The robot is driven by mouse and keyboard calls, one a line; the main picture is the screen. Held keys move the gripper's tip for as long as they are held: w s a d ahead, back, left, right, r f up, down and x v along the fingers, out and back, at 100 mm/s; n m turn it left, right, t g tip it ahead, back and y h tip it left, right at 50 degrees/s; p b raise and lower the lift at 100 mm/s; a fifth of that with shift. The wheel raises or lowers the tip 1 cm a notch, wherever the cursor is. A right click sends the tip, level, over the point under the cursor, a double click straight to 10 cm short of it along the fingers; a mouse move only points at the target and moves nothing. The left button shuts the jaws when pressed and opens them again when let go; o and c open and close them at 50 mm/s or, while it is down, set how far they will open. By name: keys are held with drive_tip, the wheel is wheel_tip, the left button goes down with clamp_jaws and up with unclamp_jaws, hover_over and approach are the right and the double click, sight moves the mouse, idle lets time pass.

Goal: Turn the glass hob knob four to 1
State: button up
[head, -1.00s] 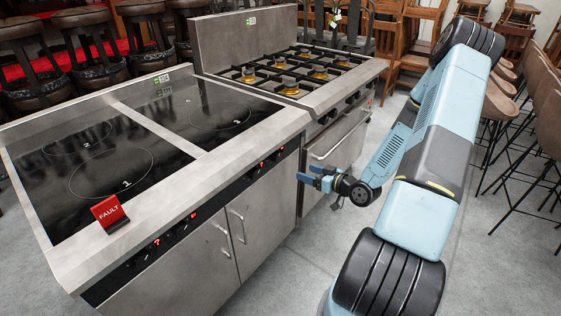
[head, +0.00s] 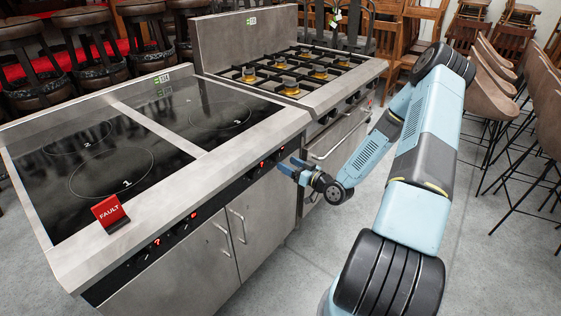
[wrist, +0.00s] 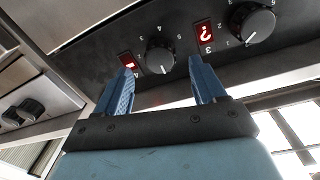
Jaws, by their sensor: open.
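The glass hob (head: 150,135) has a black front panel with several knobs and red displays. In the wrist view, one black knob (wrist: 160,60) with a white pointer line shows ahead, between my fingers; the display (wrist: 127,62) beside it is partly covered by the left finger.
A gas range (head: 310,75) with its own knobs stands beyond the hob. A red FAULT sign (head: 110,213) stands on the hob's near front edge. Cabinet doors with bar handles (head: 238,226) are below the panel. Stools (head: 500,95) stand at right; the floor (head: 290,280) before the hob is clear.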

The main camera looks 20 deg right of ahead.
sight(278, 159)
drive_tip(key=shift+x, duration=2.2)
drive_tip(key=shift+c, duration=0.4)
drive_tip(key=c, duration=0.9)
drive_tip(key=shift+a, duration=0.2)
drive_tip(key=shift+c, duration=0.4)
drive_tip(key=shift+d, duration=0.15)
drive_tip(key=shift+m, duration=0.4)
drive_tip(key=m, duration=0.3)
drive_tip(key=shift+m, duration=0.3)
drive_tip(key=m, duration=0.5)
drive_tip(key=shift+r+g, duration=0.1)
drive_tip(key=shift+g, duration=0.2)
